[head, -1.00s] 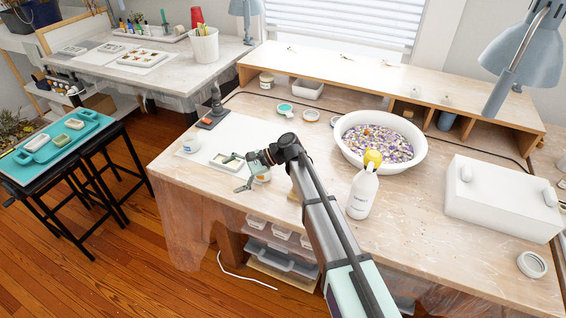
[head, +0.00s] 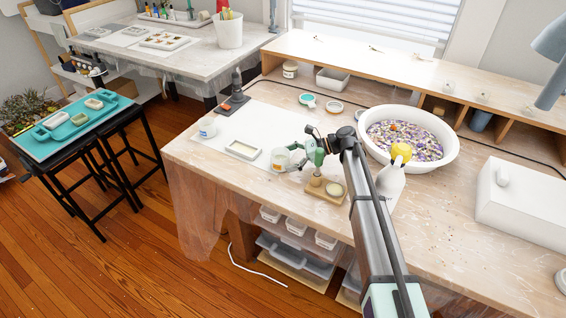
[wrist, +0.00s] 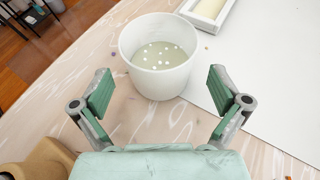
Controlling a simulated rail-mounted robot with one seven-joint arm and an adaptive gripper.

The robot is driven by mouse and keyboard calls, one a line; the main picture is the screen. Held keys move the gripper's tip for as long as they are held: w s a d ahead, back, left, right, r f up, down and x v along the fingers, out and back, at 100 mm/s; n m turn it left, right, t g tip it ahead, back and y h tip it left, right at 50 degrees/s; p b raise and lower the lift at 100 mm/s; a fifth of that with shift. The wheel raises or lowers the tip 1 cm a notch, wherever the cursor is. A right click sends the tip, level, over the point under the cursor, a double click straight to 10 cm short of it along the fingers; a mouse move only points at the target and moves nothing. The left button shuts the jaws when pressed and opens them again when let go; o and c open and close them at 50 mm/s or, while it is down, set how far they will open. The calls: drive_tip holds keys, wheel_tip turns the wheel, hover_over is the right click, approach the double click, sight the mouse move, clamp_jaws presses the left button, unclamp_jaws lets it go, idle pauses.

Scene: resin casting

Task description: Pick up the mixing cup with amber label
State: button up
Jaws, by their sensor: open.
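A small white mixing cup (head: 281,160) stands on the worktable in the head view, with an orange-amber patch low on its side. In the wrist view a white cup (wrist: 158,85) stands upright ahead of my gripper, holding pale translucent liquid with white specks. Its label does not show there. My gripper (wrist: 161,92) is open and empty, its green-padded fingers spread to either side of the cup's near side, with gaps on both sides. In the head view my gripper (head: 299,162) is just right of the cup.
A pale rectangular mould (head: 243,150) lies on the white mat (head: 232,125) left of the cup.

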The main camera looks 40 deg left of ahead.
sight(280, 161)
drive_tip(key=shift+x, duration=1.6)
drive_tip(key=c, duration=1.3)
drive_tip(key=shift+r, duration=0.15)
